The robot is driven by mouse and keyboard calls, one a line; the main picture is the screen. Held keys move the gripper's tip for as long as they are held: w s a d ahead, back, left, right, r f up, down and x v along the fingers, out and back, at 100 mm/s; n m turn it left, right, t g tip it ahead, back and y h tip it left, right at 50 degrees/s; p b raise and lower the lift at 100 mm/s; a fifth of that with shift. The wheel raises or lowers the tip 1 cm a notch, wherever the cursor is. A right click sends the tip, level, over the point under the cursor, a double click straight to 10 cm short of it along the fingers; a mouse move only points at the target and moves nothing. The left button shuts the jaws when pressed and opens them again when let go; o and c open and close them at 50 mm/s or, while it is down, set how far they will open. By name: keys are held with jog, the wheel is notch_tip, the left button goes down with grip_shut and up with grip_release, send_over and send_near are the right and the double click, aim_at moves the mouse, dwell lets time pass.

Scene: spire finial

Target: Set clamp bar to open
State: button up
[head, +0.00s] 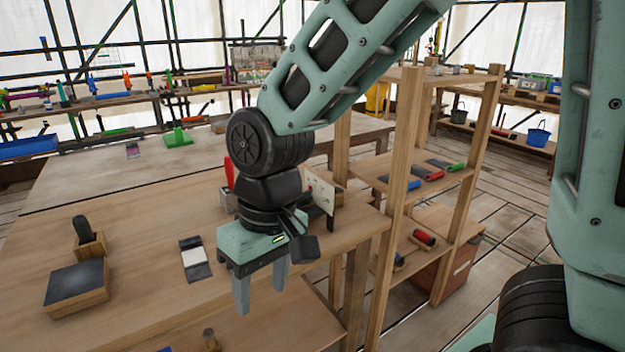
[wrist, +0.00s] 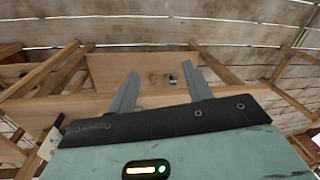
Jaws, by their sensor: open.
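My gripper (head: 261,298) is open and empty, its two fingers pointing down just off the table's front edge in the head view. The fingers also show in the wrist view (wrist: 160,70), spread apart with nothing between them. I cannot pick out the clamp bar for certain. A small pale upright panel (head: 322,192) with dark marks stands at the table's right end, behind my wrist and partly hidden by it. A pale panel edge (wrist: 48,144) shows at the lower left of the wrist view.
The wooden table (head: 140,210) holds a dark-topped block (head: 77,286), a small wooden holder (head: 90,245) and a black-and-white piece (head: 195,260). A wooden shelf rack (head: 400,190) with coloured rolls stands close on the right. A lower shelf (wrist: 105,68) lies below my fingers.

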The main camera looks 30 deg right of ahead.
jog(key=w+d+r+m+p, duration=0.15)
jog(key=w+d+m, duration=0.25)
jog(key=w, duration=0.7)
jog(key=m+t+h+p, duration=0.3)
jog(key=m+h+p, duration=0.2)
jog(key=m, duration=0.3)
send_near(313, 184)
jog(key=p+x, duration=0.3)
jog(key=x, duration=0.5)
jog(key=shift+s+f+p, duration=0.1)
jog(key=shift+f+p, duration=0.1)
jog(key=shift+p, duration=0.2)
grip_shut()
jog(key=d+b, duration=0.3)
jog(key=d, duration=0.5)
jog(key=shift+f, duration=0.15)
jog(key=shift+d+b, duration=0.3)
jog(key=shift+d, duration=0.2)
